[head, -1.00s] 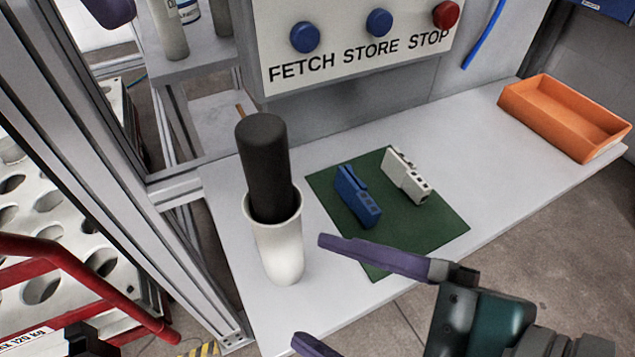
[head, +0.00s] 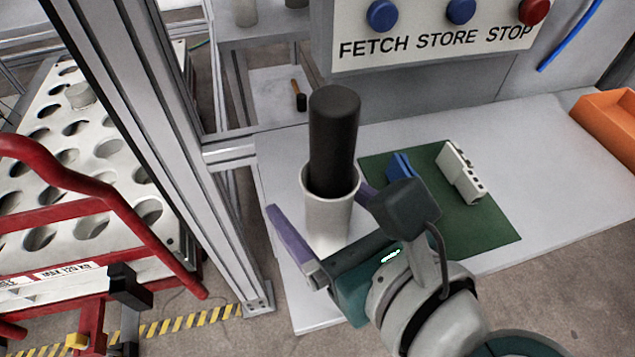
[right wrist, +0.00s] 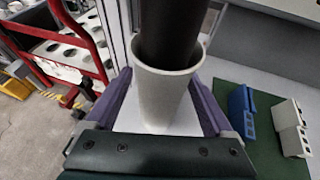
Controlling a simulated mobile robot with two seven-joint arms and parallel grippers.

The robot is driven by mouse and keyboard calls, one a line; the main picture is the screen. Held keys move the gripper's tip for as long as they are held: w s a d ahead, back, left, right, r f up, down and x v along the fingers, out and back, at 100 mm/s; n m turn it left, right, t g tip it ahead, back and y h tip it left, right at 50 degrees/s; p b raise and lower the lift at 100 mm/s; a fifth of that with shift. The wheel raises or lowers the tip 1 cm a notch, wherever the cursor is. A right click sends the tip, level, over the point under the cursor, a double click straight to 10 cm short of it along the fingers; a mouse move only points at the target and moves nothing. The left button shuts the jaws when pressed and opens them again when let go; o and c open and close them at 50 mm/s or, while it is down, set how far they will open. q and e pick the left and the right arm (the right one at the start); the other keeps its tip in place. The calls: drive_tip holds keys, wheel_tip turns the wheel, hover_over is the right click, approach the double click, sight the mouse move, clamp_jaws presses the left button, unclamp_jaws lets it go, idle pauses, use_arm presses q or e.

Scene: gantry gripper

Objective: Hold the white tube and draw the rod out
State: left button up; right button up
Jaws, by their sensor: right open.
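The white tube (head: 328,222) stands upright on the light table, with the dark rod (head: 334,140) in its open top. Much of the rod sticks up above the rim. My right gripper (head: 320,203) is open, with one purple finger on each side of the tube. In the right wrist view, the white tube (right wrist: 165,100) stands between the fingers, and a gap shows on at least the right side. The dark rod (right wrist: 170,30) rises out of the top of that picture. My left gripper is not in view.
A green mat (head: 480,225) right of the tube holds a blue block (head: 400,166) and a white block (head: 461,172). An orange tray (head: 610,125) sits at the far right. A metal post (head: 165,150) and a red-railed cart (head: 85,195) stand left. A button panel (head: 430,35) is behind.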

drive_tip(key=shift+w+a+f, duration=0.15)
drive_tip(key=shift+w+a, duration=0.05)
drive_tip(key=shift+w, duration=0.1)
drive_tip(key=shift+c, duration=0.3)
